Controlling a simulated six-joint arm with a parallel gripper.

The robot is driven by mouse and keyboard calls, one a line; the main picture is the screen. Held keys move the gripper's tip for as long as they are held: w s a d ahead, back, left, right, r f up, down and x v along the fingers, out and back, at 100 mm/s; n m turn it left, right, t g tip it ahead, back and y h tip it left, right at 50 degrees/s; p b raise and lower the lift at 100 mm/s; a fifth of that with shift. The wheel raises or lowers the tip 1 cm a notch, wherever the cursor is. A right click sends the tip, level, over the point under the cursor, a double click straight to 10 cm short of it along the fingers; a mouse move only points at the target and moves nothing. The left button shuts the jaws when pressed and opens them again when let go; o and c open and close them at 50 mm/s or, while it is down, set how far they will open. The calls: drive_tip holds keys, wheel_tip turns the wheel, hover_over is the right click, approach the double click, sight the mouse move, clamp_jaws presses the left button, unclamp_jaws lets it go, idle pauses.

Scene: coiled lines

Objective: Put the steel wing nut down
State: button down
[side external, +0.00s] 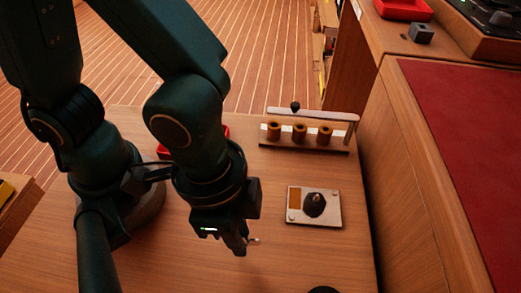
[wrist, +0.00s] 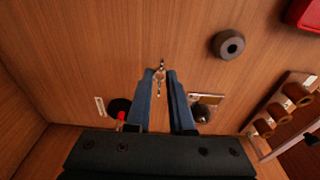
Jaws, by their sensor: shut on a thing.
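The steel wing nut (wrist: 160,74) is a small shiny metal piece between my fingertips in the wrist view. My gripper (wrist: 160,78) is shut on it. In the side external view my gripper (side external: 243,248) points down over the wooden worktop (side external: 190,265), and a bit of the wing nut (side external: 254,240) shows at the right of the fingers. The fingers hide part of the nut. I cannot tell whether it touches the worktop.
Right of my gripper lies a pale plate (side external: 293,216) bearing a dark cone-shaped piece (side external: 314,204). Behind it stands a rack (side external: 272,143) with three brown spools. A dark ring (wrist: 228,45) lies on the worktop. A red tray (side external: 163,152) is partly behind my arm.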

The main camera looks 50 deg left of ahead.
drive_tip(key=shift+f, duration=1.75)
drive_tip(key=shift+f, duration=0.15)
drive_tip(key=c, duration=0.8)
unclamp_jaws()
drive_tip(key=r, duration=0.8)
drive_tip(key=s+a+r, duration=0.1)
drive_tip(key=r, duration=0.3)
drive_tip(key=shift+a, duration=0.1)
drive_tip(key=shift+w+a+r+n+t+y, duration=0.15)
drive_tip(key=shift+w+a+r+n+t, duration=0.55)
drive_tip(key=shift+a+n, duration=1.4)
drive_tip(key=shift+w+a+r+n+t+y, duration=0.35)
drive_tip(key=shift+w+a+n+t, duration=0.7)
drive_tip(key=shift+a, duration=2.15)
drive_tip(key=shift+w+a+r+n+t, duration=0.6)
drive_tip(key=shift+w+a+n, duration=0.65)
drive_tip(key=shift+a, duration=1.4)
